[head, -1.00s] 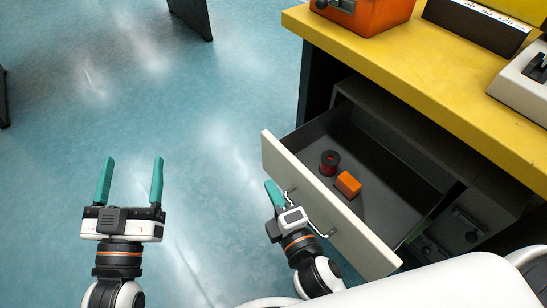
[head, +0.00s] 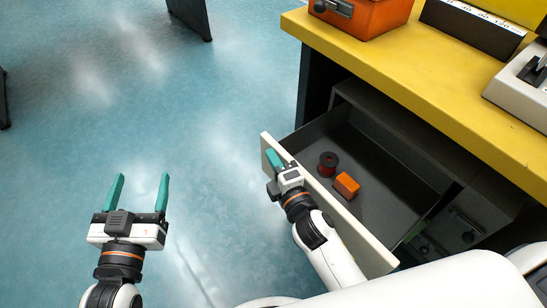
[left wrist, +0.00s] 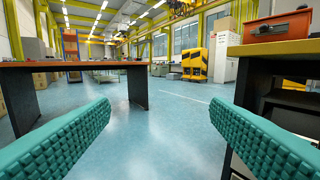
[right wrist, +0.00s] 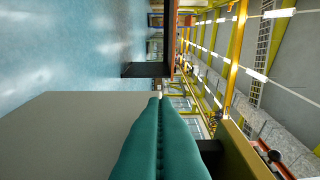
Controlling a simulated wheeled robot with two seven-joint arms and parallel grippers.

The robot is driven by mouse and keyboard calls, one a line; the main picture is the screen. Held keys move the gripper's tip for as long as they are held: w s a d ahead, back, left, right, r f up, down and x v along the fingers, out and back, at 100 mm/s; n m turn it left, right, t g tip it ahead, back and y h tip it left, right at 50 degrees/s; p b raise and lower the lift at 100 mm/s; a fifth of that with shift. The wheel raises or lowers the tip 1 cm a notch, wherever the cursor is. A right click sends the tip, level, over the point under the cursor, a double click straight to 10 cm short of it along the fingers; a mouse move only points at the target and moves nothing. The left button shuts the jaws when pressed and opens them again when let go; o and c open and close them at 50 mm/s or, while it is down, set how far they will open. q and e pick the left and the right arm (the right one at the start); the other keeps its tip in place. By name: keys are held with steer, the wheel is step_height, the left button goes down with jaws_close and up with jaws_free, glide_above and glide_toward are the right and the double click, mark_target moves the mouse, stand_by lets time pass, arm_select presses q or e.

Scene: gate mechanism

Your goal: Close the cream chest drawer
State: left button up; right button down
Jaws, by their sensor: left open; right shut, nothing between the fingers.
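The cream chest drawer (head: 345,225) is pulled out from under the yellow-topped bench in the head view. Its dark inside holds a dark red spool (head: 328,164) and an orange block (head: 346,185). My right gripper (head: 273,160) is shut and empty at the far left part of the drawer front. My right arm hides the front's handle. In the right wrist view the shut teal fingers (right wrist: 160,130) overlap a plain pale panel (right wrist: 75,135), likely the drawer front; I cannot tell whether they touch. My left gripper (head: 142,190) is open and empty over the floor.
The bench top (head: 430,75) bears an orange box (head: 362,15), a dark block with numbers and a pale device (head: 520,85). Smaller drawers (head: 462,228) show below. The blue floor left of the drawer is clear.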

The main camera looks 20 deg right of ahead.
steer(key=shift+d, duration=0.1)
arm_select(q)
steer(key=s+a+f+g+y+p, duration=0.3)
steer(key=s+a+f+g, duration=0.1)
steer(key=s+f+g, duration=0.3)
step_height(320, 180, down, 5)
steer(key=g, duration=0.2)
steer(key=shift+s+r+n+g+p, duration=0.15)
steer(key=shift+s+n+g+p, duration=0.15)
steer(key=shift+s+g+p, duration=0.1)
arm_select(e)
steer(key=w+d, duration=0.5)
steer(key=d, duration=0.7)
steer(key=w+d, duration=0.5)
steer(key=d, duration=0.6)
steer(key=shift+d, duration=0.35)
steer(key=shift+d+r, duration=0.1)
steer(key=shift+r, duration=0.05)
